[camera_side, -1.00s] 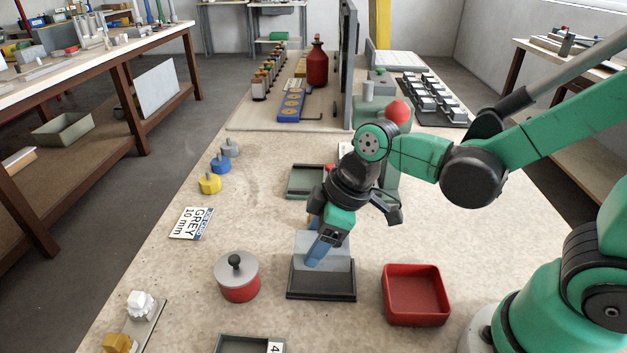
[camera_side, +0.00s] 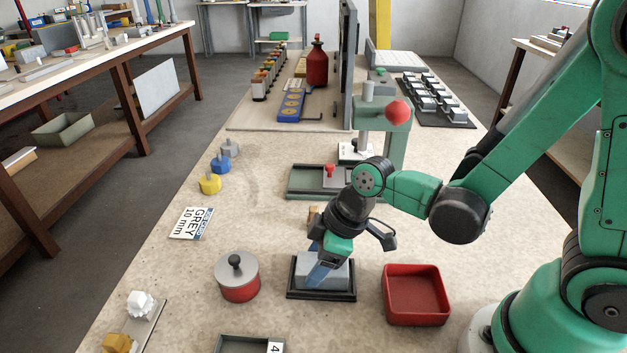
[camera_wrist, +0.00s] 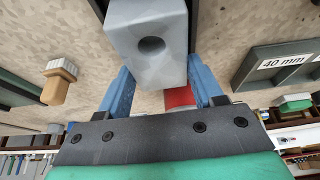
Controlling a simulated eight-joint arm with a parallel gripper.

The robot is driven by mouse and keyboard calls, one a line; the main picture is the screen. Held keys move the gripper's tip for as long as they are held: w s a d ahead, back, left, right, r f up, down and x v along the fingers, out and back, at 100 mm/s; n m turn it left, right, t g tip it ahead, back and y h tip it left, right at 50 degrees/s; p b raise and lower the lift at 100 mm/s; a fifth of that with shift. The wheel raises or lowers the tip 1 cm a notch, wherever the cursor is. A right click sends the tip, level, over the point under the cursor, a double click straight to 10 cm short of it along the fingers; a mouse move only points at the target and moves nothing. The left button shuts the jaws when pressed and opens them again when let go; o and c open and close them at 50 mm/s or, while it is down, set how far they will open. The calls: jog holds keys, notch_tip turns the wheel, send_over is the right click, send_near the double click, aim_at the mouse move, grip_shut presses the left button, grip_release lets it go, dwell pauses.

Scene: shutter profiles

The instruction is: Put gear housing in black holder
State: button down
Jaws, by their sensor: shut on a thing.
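The gear housing is a grey block (camera_side: 338,271). In the side view it sits low within the rim of the black holder (camera_side: 321,296), a shallow black tray on the bench. Whether it rests fully on the holder's floor cannot be told. My gripper (camera_side: 319,275) points down with its blue fingers shut on the housing. The wrist view shows the housing (camera_wrist: 148,28) with a round hole in its face, between the two blue fingers of my gripper (camera_wrist: 158,72). Part of the housing is hidden by a finger in the side view.
A red open bin (camera_side: 416,294) stands right of the holder, and a red pot with a grey lid (camera_side: 237,277) stands left. Behind are a green tray (camera_side: 306,181) with a red-knobbed piece and a green press (camera_side: 396,140).

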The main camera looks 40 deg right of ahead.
jog(key=shift+c, duration=0.6)
grip_release()
jog(key=shift+r, duration=0.1)
jog(key=v, duration=1.2)
jog(key=w+d+m+t+h, duration=0.1)
jog(key=d+m+t+h, duration=0.2)
jog(key=d+m, duration=0.3)
jog(key=m+t, duration=0.1)
jog(key=m, duration=0.2)
jog(key=shift+w, duration=0.3)
jog(key=shift+a, duration=0.1)
